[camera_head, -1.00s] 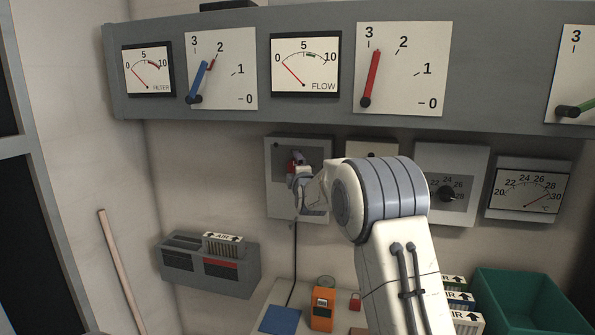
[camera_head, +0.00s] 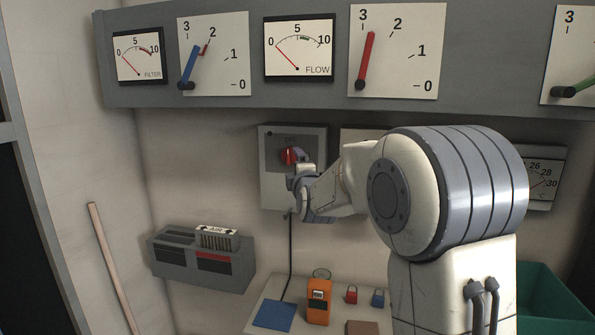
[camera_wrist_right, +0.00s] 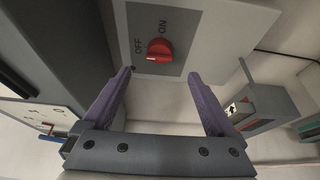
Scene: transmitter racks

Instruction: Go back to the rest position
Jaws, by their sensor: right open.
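My right gripper (camera_head: 301,180) is in front of the grey switch box on the wall, a little below and to the right of its red knob (camera_head: 288,155). In the right wrist view the same gripper (camera_wrist_right: 160,75) is open and empty, its two purple-grey fingers spread wide. The red knob (camera_wrist_right: 160,48) shows beyond the fingertips, apart from them, on a dark plate marked OFF and ON. My right arm crosses the right half of the head view. My left gripper is not in view.
A gauge panel (camera_head: 350,98) runs across the top. A filter holder (camera_head: 190,268) with an AIR filter (camera_head: 217,236) hangs at the left. A low shelf carries an orange meter (camera_head: 319,308), a blue pad (camera_head: 274,314) and padlocks. A green bin (camera_head: 550,305) is partly behind my arm.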

